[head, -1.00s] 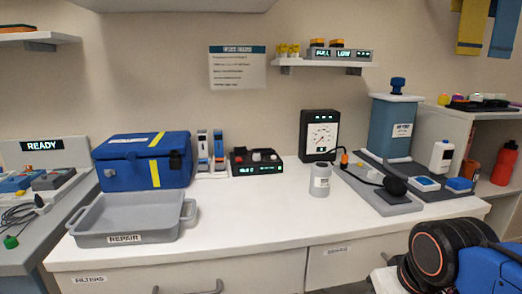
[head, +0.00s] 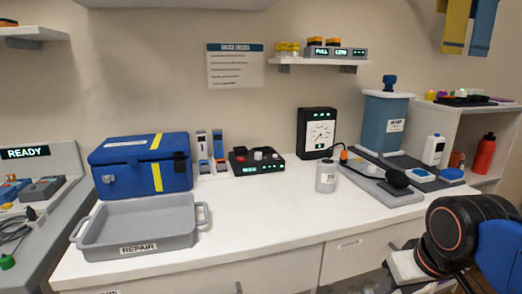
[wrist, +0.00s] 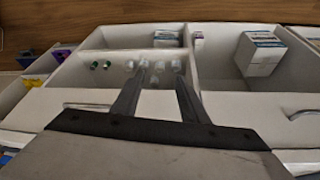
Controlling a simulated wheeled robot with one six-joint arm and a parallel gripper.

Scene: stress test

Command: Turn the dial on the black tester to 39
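A black box-shaped device (head: 317,133) with a white round gauge face and a small green display stands upright at the back of the white counter. A lower black device (head: 256,160) with knobs on top, one of them light grey, and a lit green display sits to its left. I cannot tell for sure which one is the tester, and the numbers are too small to read. My gripper (wrist: 160,74) shows in the wrist view with its two fingers apart and nothing between them. It is away from both devices. Only my arm shows in the head view, at the lower right.
A grey tray (head: 143,247) marked REPAIR and a blue case (head: 141,168) stand on the left. The counter's middle front is clear. The wrist view shows white compartments (wrist: 218,72).

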